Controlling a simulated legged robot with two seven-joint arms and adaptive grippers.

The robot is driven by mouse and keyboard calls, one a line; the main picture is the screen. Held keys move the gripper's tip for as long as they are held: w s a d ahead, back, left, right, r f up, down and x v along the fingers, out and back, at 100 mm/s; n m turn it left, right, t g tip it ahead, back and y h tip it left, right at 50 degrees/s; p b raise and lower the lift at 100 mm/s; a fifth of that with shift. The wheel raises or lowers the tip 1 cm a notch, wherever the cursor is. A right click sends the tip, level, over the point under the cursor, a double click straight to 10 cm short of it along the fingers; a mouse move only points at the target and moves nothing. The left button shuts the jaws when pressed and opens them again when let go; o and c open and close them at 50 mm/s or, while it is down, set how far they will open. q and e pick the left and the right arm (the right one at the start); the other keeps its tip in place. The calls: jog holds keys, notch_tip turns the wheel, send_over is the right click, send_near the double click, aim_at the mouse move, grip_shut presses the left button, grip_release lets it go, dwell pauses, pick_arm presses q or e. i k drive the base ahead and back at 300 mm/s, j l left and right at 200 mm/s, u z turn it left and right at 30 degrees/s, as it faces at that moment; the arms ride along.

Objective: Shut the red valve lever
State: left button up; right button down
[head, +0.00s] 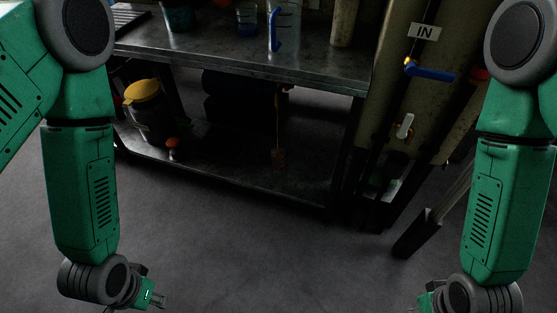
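No whole red lever shows clearly. A small red piece (480,73) shows at the upper right, partly behind my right arm; I cannot tell if it is the red valve lever. A blue lever (432,71) on a brass valve points right on the tall pale tank (400,50), below the "IN" label. A white lever (405,125) sits lower on the tank. My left gripper (157,299) hangs at the bottom left, far from the valves, its small fingers unclear. My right gripper (425,303) is at the bottom edge, mostly cut off.
A metal bench (230,58) with cups and a blue-handled jug (284,28) stands left of the tank. Its lower shelf (230,172) holds a yellow-lidded container (142,92). A dark angled beam (425,225) stands at right. The grey floor in front is clear.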

aim_at(288, 86)
jog(key=i+z, duration=0.25)
jog(key=z, duration=0.2)
jog(key=i+z, duration=0.25)
jog(key=z, duration=0.25)
